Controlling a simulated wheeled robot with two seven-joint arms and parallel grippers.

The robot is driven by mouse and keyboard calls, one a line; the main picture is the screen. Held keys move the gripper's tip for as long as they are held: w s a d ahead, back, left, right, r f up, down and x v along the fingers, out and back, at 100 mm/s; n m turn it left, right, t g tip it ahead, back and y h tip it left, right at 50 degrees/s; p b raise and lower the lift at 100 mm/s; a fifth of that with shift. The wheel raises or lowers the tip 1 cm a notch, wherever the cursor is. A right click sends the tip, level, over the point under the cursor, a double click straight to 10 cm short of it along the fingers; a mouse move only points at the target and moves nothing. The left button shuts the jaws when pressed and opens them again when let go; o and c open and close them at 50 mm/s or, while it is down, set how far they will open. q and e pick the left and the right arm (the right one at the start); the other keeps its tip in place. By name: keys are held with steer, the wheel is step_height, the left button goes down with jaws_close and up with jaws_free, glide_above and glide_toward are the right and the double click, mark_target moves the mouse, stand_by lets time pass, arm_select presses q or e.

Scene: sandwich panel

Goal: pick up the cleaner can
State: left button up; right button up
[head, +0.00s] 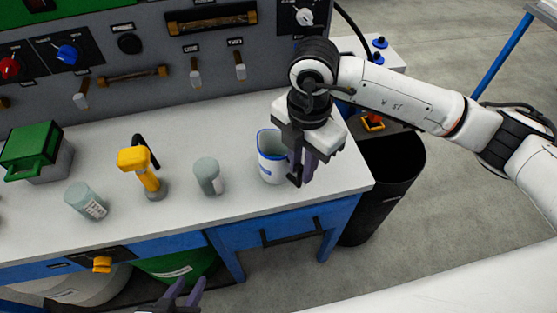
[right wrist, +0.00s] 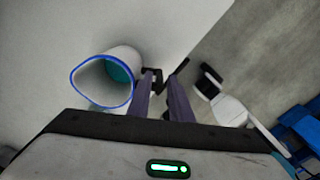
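Two pale grey-green cans stand on the white worktop in the head view: a labelled one (head: 86,202) at the left and another (head: 208,177) nearer the middle. I cannot tell which is the cleaner can. My right gripper (head: 303,172) is low over the worktop's right end, beside a white container with a blue rim (head: 270,157). That container (right wrist: 105,78) is left of the fingers in the right wrist view, with teal inside it. The right fingers (right wrist: 166,82) are apart with nothing between them. My left gripper (head: 183,294) is at the bottom edge, open and empty, before the worktop.
A yellow-headed tool (head: 140,172) stands between the two cans. A green and grey box (head: 38,152) is at the left. The control panel (head: 120,70) rises behind the worktop (head: 240,205). A black bin (head: 385,185) stands to the right.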

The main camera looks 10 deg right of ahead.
mark_target(298, 186)
step_height(298, 186, down, 3)
steer(key=shift+a+f, duration=0.1)
steer(key=shift+f, duration=0.1)
steer(key=shift+c, duration=0.2)
jaws_close()
steer(key=shift+r, duration=0.15)
